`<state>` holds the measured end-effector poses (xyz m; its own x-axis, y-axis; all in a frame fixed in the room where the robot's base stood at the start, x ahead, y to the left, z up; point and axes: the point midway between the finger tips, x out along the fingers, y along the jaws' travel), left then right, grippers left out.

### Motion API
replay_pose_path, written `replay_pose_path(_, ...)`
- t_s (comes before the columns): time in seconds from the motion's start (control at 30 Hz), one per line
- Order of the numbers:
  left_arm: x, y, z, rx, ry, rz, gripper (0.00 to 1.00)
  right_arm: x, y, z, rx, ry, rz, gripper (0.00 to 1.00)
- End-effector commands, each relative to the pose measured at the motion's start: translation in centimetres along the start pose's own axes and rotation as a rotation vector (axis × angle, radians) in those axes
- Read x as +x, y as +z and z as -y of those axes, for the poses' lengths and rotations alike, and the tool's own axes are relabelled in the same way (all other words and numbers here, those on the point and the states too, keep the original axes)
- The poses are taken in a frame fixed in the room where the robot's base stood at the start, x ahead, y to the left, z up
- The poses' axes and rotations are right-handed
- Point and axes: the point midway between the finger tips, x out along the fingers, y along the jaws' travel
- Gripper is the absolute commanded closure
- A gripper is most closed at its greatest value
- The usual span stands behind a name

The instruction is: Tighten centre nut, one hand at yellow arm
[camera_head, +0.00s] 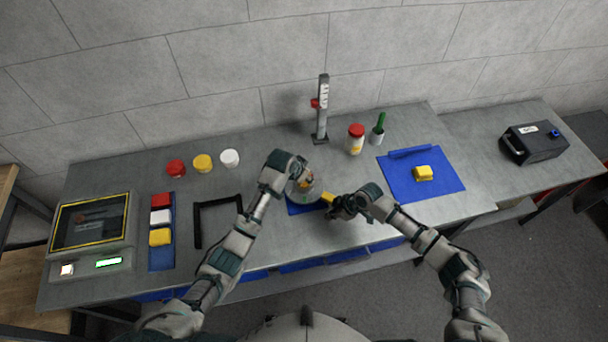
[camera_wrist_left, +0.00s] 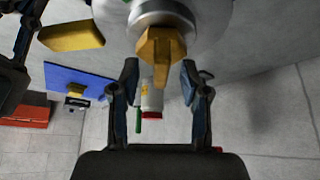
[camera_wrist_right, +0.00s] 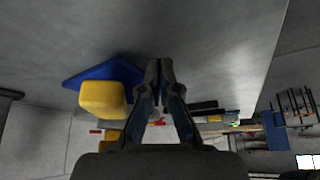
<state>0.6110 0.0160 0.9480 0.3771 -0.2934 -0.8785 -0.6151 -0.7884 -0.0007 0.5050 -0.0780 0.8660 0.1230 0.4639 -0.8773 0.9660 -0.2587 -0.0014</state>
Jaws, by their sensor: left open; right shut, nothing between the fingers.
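The hub device (camera_head: 311,193), round and pale grey, stands on a blue mat (camera_head: 296,209) at the bench's front middle, partly hidden by my left arm. Its brass centre nut (camera_wrist_left: 153,46) shows in the left wrist view. My left gripper (camera_wrist_left: 160,75) is open, with its fingertips on either side of the nut's outline; I cannot tell whether they touch it. The yellow arm (camera_head: 327,198) sticks out right of the hub; it also shows in the left wrist view (camera_wrist_left: 72,38) and right wrist view (camera_wrist_right: 102,98). My right gripper (camera_wrist_right: 158,72) is shut and empty beside the yellow arm's end.
A blue mat (camera_head: 440,186) with a yellow block (camera_head: 423,173) lies to the right. A grey stand (camera_head: 322,110), a red-lidded jar (camera_head: 356,138) and a green-handled tool in a cup (camera_head: 378,130) stand behind. A black angle frame (camera_head: 198,222) lies left.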

Motion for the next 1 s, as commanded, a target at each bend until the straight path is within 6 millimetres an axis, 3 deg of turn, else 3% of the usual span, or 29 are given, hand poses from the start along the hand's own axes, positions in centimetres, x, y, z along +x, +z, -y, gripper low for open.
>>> replay_pose_path(0.17,-0.02,-0.01,0.02,0.000,0.000,0.000,0.54,0.01,-0.02,0.01,0.000,0.000,0.000,1.00)
replay_pose_path(0.3,-0.02,0.00,0.02,0.000,0.000,0.000,0.89,0.01,-0.02,0.00,0.000,0.000,0.000,1.00)
replay_pose_path(0.37,-0.02,0.00,0.02,0.000,0.000,0.000,1.00,0.01,-0.02,0.00,0.000,0.000,0.000,1.00)
replay_pose_path(0.63,-0.01,0.00,0.13,0.063,0.034,0.002,1.00,0.01,-0.02,-0.01,0.000,0.000,0.000,1.00)
replay_pose_path(1.0,-0.10,-0.09,0.13,0.622,0.343,0.003,1.00,0.00,0.02,-0.03,0.000,0.000,0.000,1.00)
